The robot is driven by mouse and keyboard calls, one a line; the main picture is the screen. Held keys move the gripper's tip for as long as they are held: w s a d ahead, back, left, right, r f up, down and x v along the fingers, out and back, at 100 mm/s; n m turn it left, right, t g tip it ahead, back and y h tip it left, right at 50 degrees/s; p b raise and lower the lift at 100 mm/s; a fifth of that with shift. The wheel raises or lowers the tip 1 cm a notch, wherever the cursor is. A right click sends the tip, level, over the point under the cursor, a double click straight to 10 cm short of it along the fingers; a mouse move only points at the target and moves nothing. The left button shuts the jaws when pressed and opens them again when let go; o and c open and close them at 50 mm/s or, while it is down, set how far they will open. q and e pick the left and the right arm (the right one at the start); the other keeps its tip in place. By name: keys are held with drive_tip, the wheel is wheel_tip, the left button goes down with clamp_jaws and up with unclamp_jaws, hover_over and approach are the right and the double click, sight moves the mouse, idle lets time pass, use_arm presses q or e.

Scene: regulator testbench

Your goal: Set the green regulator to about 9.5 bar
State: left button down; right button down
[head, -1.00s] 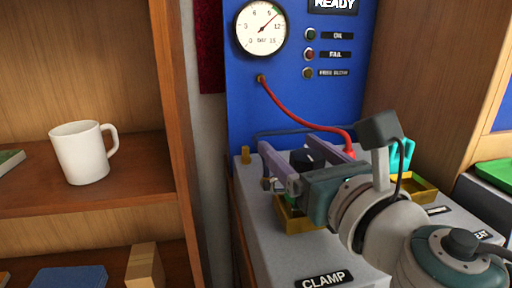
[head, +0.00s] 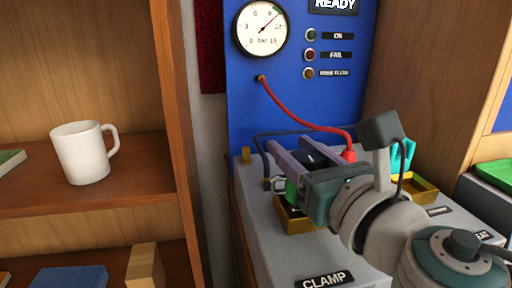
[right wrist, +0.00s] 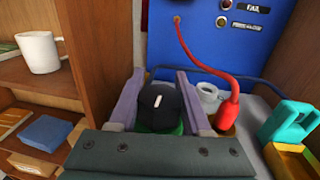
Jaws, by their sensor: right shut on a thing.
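The green regulator (head: 291,191) stands in a yellow holder on the grey bench. Its black knob (right wrist: 160,102), with a white mark, shows in the right wrist view, and a strip of green body (right wrist: 163,129) shows below it. My right gripper (head: 303,158) has its two lavender fingers on either side of the knob and is shut on it. In the head view the fingers hide much of the knob. The round gauge (head: 262,28) reads 0 to 15 bar; its needle points up and right, a little past 9, near a green mark. My left gripper is not in view.
A red hose (head: 315,121) runs from the blue panel (head: 290,100) to a red plug beside the regulator. A turquoise part (right wrist: 288,122) sits in a yellow holder to the right. A white mug (head: 82,153) stands on the shelf at left.

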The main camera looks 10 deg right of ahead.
drive_tip(key=shift+y, duration=0.3)
drive_tip(key=shift+a+f+n+g+y+b, duration=0.15)
drive_tip(key=shift+n+g+y+b, duration=0.15)
drive_tip(key=shift+n+y+b, duration=0.5)
drive_tip(key=n+g+y+b, duration=0.2)
drive_tip(key=y+b, duration=0.1)
drive_tip(key=b, duration=0.1)
drive_tip(key=a+n+g+y+b, duration=0.1)
drive_tip(key=n+g+y+b, duration=0.1)
drive_tip(key=b, duration=0.3)
drive_tip(key=s+n+g+y+b, duration=0.1)
drive_tip(key=n+g+y+b, duration=0.2)
drive_tip(key=y+b, duration=0.1)
drive_tip(key=shift+s+a+f+n+y, duration=0.1)
drive_tip(key=shift+a+n+y, duration=0.3)
drive_tip(key=shift+y, duration=0.1)
drive_tip(key=shift+s+r+n+g+y+b, duration=0.2)
drive_tip(key=shift+n+g+y+b, duration=0.3)
drive_tip(key=shift+g+b, duration=0.6)
drive_tip(key=shift+r, duration=0.1)
drive_tip(key=shift+c, duration=1.7)
unclamp_jaws()
